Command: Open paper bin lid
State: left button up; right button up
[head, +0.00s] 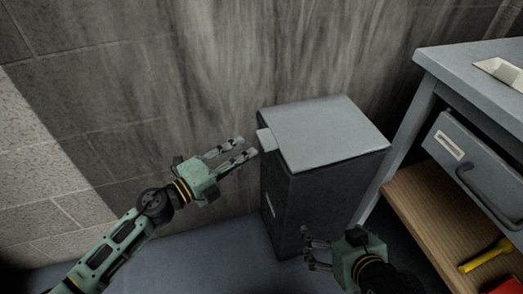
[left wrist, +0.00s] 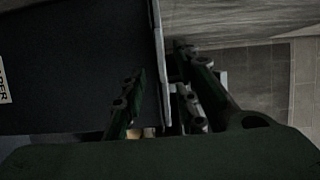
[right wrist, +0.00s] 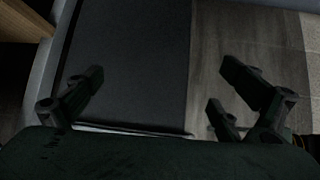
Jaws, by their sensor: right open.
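The paper bin (head: 310,195) is a dark grey box standing by the wall. Its light grey lid (head: 325,130) lies flat and shut, with a small tab (head: 265,140) sticking out at its left edge. My left gripper (head: 246,148) is open, with its fingertips just left of the tab; I cannot tell whether they touch it. In the left wrist view, the lid's edge (left wrist: 156,50) runs down toward the gap between the fingers. My right gripper (head: 308,248) is open and empty, low near the bin's lower end. The bin's dark side (right wrist: 130,60) shows between its fingers in the right wrist view.
A grey workbench (head: 470,65) with a drawer (head: 480,165) stands close to the right of the bin. Its wooden lower shelf (head: 425,215) holds a yellow-handled tool (head: 485,256). A stone wall (head: 180,70) is behind. Floor to the bin's left is clear.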

aim_at(261, 143)
pick_arm(q)
jog(key=x, duration=0.6)
jog(key=shift+w+d, duration=0.1)
jog(key=shift+w, duration=0.05)
jog(key=shift+w+d, duration=0.3)
jog(key=shift+d, duration=0.05)
pick_arm(e)
jog(key=w+r+t, duration=0.1)
jog(key=w+a+r+t, duration=0.1)
jog(key=shift+w+r+y, duration=0.3)
jog(key=shift+w, duration=0.05)
pick_arm(q)
grip_shut()
